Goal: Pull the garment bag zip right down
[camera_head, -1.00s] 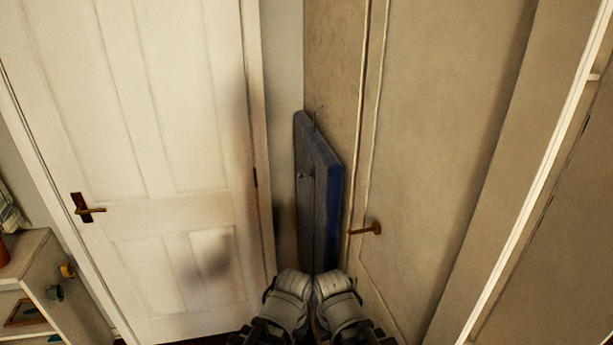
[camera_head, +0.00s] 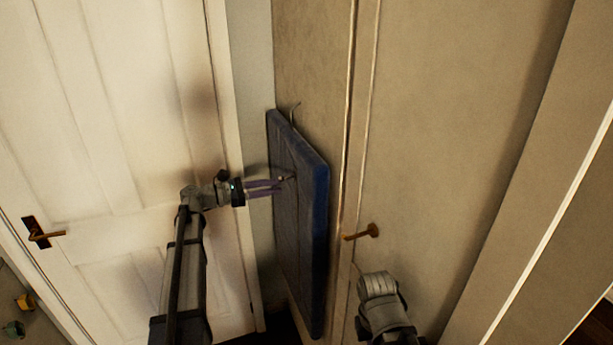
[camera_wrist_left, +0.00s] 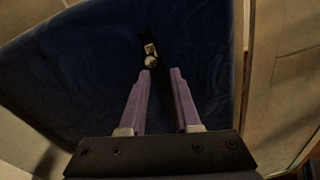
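The dark blue garment bag (camera_head: 310,235) hangs upright from a thin hook against the wardrobe's side. It also fills much of the left wrist view (camera_wrist_left: 85,65). A small metallic zip pull (camera_wrist_left: 150,54) shows on the bag's face, just ahead of the left fingertips and nearer the left finger. My left gripper (camera_head: 284,183) reaches in from the left at the bag's face. In the left wrist view its two purple fingers (camera_wrist_left: 162,72) are apart with nothing between them. My right arm shows at the lower right, but its gripper fingers are out of sight.
A white panelled door (camera_head: 110,130) with a brass handle (camera_head: 42,235) stands on the left. The beige wardrobe (camera_head: 460,120) fills the right, and its knob (camera_head: 368,231) sticks out beside the bag. The gap between door and bag is narrow.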

